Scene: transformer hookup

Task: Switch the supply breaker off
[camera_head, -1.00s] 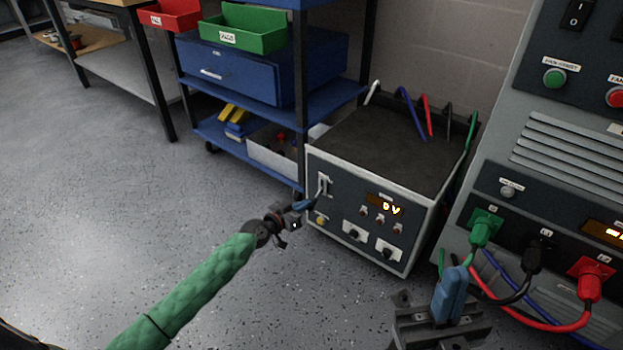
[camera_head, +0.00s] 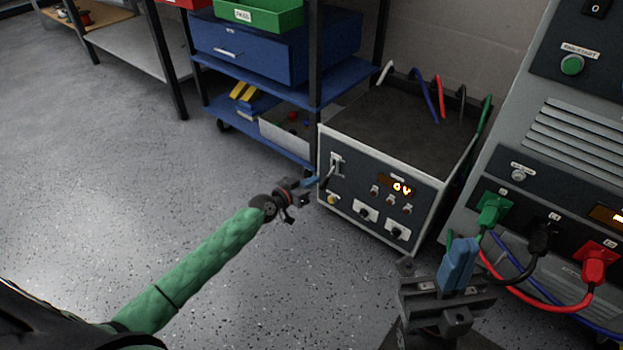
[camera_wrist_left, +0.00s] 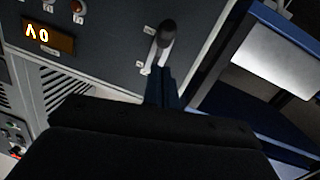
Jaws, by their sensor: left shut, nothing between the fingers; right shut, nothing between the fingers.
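The supply breaker (camera_head: 336,163) is a lever on the front of the grey power supply box (camera_head: 345,212), at its upper left. Its handle leans downward and outward. In the left wrist view, which is turned upside down, the dark-tipped lever (camera_wrist_left: 167,36) stands just beyond my fingertips. My left gripper (camera_head: 312,182) is shut and empty, its blue fingers pointing at the breaker; contact with the lever cannot be told. My right gripper (camera_head: 459,248) is shut and empty, fingers up, in front of the grey cabinet.
A grey cabinet (camera_head: 560,170) at the right has green, black and red plugs with cables hanging in front. Several leads rise behind the supply box. A blue shelf cart (camera_head: 275,100) stands close to the box's left. The floor at left is clear.

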